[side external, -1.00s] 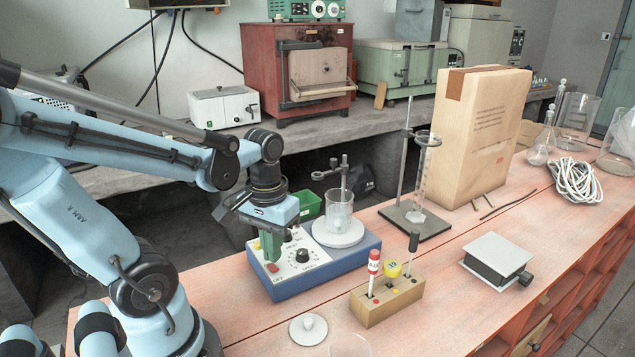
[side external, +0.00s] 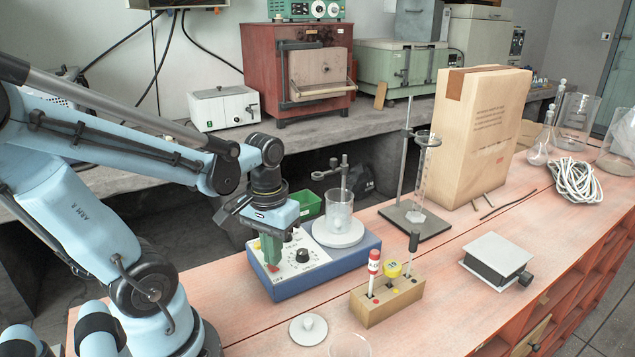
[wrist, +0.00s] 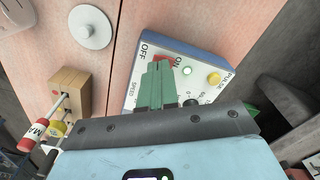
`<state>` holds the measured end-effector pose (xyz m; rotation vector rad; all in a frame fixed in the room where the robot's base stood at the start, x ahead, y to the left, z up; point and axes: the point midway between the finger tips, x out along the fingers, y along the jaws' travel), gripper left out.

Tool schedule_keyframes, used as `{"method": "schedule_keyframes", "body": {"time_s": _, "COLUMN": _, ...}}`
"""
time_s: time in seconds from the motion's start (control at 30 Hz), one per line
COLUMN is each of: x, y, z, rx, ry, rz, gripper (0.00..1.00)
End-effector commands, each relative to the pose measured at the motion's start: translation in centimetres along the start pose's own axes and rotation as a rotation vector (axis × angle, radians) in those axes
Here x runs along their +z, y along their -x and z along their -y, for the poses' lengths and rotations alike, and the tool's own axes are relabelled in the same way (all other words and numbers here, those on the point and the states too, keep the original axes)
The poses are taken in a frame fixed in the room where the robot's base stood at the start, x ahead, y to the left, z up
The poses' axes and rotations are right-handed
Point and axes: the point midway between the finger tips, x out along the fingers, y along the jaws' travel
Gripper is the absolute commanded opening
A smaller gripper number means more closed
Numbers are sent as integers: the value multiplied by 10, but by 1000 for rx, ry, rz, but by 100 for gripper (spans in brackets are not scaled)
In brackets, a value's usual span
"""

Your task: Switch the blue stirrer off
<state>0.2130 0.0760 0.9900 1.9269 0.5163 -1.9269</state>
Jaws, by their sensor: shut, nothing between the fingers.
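The blue stirrer (side external: 330,277) stands on the bench with a white control panel. A glass beaker (side external: 340,222) sits on its round white plate (side external: 338,238). In the wrist view the red switch (wrist: 167,58) lies between the OFF and ON labels, partly hidden by my fingers. A pale green lamp (wrist: 187,71) beside it looks lit. My gripper (side external: 272,262) is shut and empty, pointing down with its green fingertips (wrist: 158,66) right at the switch. I cannot tell whether they touch it. A black knob (side external: 302,255) is to the right in the side view.
A wooden block (side external: 388,302) holding several upright tools stands in front of the stirrer. A round white lid (side external: 308,328) lies nearby. A stand with a glass cylinder (side external: 420,185) is behind to the right. A yellow button (wrist: 214,79) is on the panel.

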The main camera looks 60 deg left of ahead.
Motion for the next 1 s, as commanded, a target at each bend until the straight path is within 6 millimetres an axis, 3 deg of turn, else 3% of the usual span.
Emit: {"method": "schedule_keyframes", "body": {"time_s": 1.0, "x": 0, "y": -14, "z": 0, "rx": 0, "ry": 0, "rz": 0, "gripper": 0}}
